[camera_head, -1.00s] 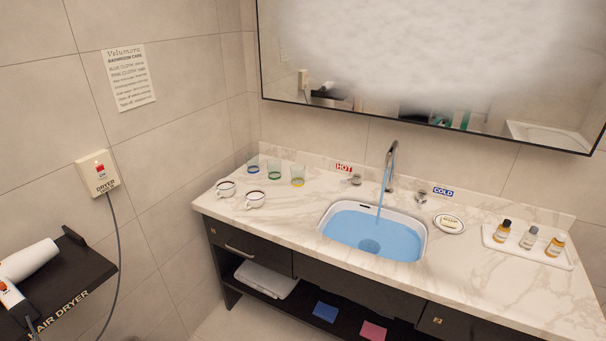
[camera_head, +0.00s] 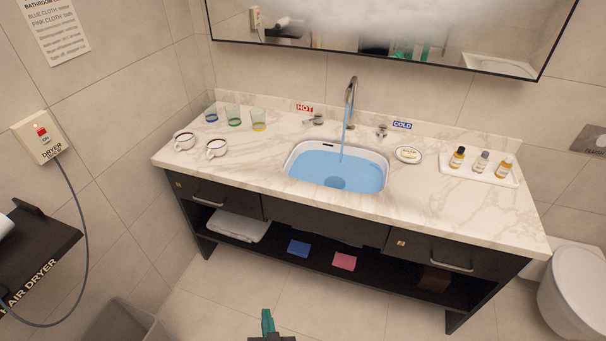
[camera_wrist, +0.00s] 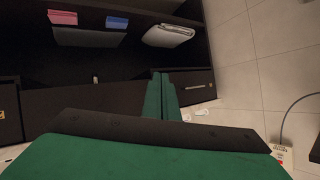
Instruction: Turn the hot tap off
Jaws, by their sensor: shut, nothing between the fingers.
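The hot tap (camera_head: 315,120) is a small metal handle on the marble counter, just below the red HOT label (camera_head: 304,107) and left of the spout. Water runs from the curved spout (camera_head: 351,92) into the basin (camera_head: 300,152), which holds blue water. The cold tap (camera_head: 381,132) is right of the spout by the blue COLD label (camera_head: 402,125). My gripper (camera_head: 267,316) shows green at the bottom of the head view, low in front of the vanity and well away from the taps. Its green fingers (camera_wrist: 161,98) are shut and empty in the wrist view.
Two cups (camera_head: 216,148) and three glasses (camera_head: 233,115) stand on the counter's left. A soap dish (camera_head: 408,154) and a bottle tray (camera_head: 447,166) are on its right. Folded cloths (camera_head: 344,261) lie on the lower shelf. A toilet (camera_head: 577,290) stands right; a bin (camera_head: 125,322) stands lower left.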

